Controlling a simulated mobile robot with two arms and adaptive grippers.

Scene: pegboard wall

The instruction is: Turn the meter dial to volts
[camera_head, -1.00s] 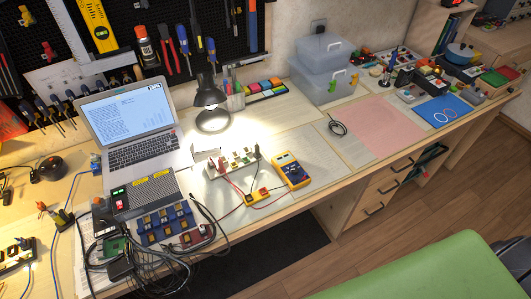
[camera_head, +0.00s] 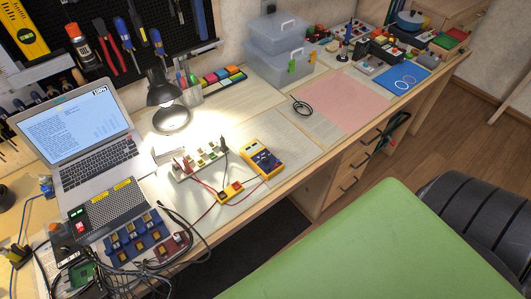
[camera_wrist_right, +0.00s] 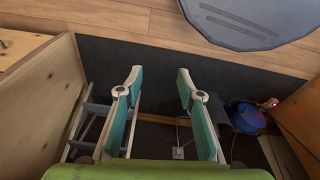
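The yellow meter (camera_head: 262,158) lies face up on the workbench, near its front edge. Its dark face and dial are too small to read, so I cannot tell the dial's setting. A red lead runs from a smaller yellow device (camera_head: 231,191) just left of the meter. My right gripper (camera_wrist_right: 159,79) shows in the right wrist view with its two teal-padded fingers apart and nothing between them. It is below the bench level, facing a dark mat and the wooden floor, away from the meter. Neither gripper shows in the head view.
A lamp (camera_head: 165,95), laptop (camera_head: 80,150) and tangled cables (camera_head: 185,235) lie left.

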